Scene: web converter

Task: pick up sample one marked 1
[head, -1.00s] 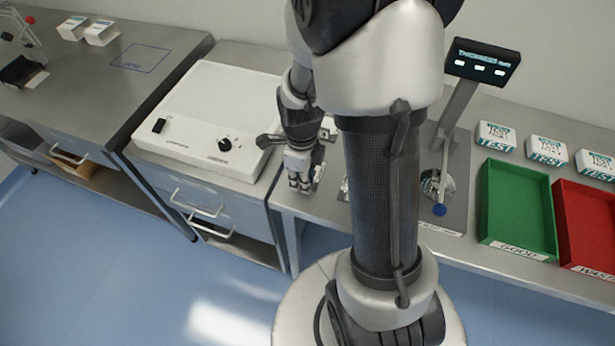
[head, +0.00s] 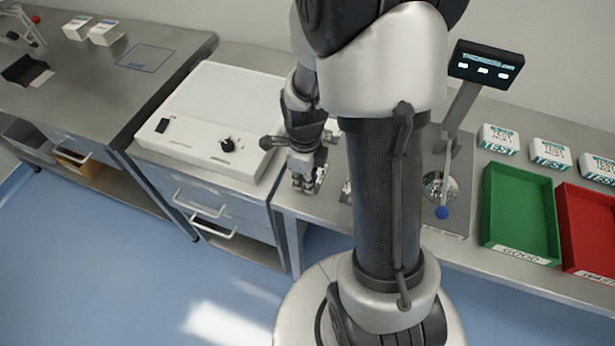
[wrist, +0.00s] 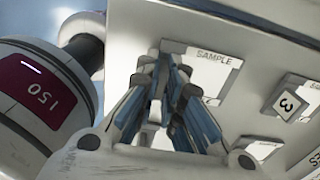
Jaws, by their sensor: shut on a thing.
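My gripper (head: 306,183) is low over the left end of the steel bench, just right of the white light box. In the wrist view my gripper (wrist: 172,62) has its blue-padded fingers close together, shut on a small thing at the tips. The fingers hide most of that thing, and I cannot read a 1 on it. A pale plate with a SAMPLE label (wrist: 214,72) lies beside the fingertips. A square sample marked 3 (wrist: 287,103) sits to the right on the plate. Another small metal piece (wrist: 262,148) lies lower right, its mark not readable.
The white light box (head: 215,120) stands close left of the gripper. A thickness gauge with a display (head: 486,64) stands right of my arm. A green tray (head: 520,212), a red tray (head: 590,230) and TEST boxes (head: 498,139) are farther right. My arm hides the bench's middle.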

